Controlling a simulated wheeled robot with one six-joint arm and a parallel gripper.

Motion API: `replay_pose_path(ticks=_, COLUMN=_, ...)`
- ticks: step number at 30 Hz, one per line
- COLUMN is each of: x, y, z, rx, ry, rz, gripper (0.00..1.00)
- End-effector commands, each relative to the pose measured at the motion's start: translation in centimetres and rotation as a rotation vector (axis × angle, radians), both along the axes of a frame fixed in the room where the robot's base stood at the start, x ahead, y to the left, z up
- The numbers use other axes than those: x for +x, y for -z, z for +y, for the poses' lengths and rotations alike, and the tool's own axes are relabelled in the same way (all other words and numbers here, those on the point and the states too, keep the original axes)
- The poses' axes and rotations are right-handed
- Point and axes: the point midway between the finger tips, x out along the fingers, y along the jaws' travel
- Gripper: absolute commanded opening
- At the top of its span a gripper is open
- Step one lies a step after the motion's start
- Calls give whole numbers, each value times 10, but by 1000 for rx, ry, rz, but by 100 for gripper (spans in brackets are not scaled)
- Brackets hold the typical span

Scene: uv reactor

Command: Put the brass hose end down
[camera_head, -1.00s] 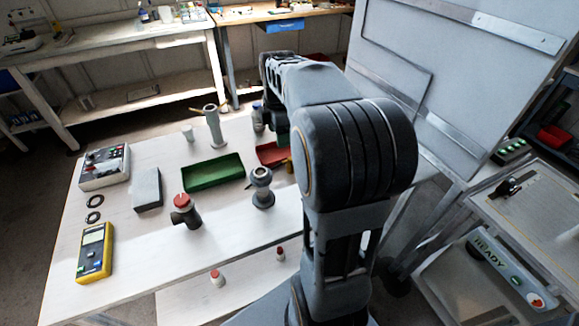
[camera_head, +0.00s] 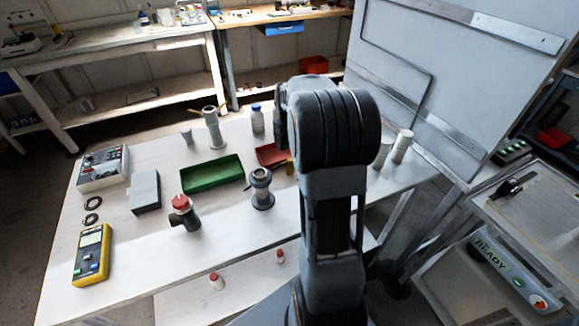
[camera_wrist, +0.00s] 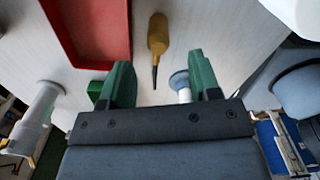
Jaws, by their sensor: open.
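A yellow-brown piece (camera_wrist: 157,36) with a thin dark tip lies on the pale table in the wrist view, in line with the gap between my fingers. I cannot tell whether it is the brass hose end. In the head view a small yellow bit (camera_head: 290,166) shows beside the red tray (camera_head: 270,155), partly behind my arm. My gripper (camera_wrist: 158,66) has its two green fingers spread, with nothing held between them. In the head view my arm hides it.
The red tray's rim (camera_wrist: 128,40) is left of the yellow piece. A grey disc with a pale stem (camera_wrist: 180,84) is partly behind the right finger. A green tray (camera_head: 212,173), grey fitting (camera_head: 262,188) and blue-capped bottle (camera_head: 257,120) stand nearby. White cylinders (camera_head: 402,147) stand right of my arm.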

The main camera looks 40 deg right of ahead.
Motion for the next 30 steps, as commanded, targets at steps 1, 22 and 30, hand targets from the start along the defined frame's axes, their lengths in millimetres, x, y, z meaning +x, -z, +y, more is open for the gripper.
replay_pose_path(ticks=1, x=0, y=2, z=0, rx=1, ry=0, rz=1, gripper=57)
replay_pose_path(ticks=22, x=2, y=53, z=1, rx=-1, ry=1, rz=-1, gripper=57)
replay_pose_path(ticks=30, x=2, y=53, z=1, rx=0, ry=1, rz=-1, gripper=34)
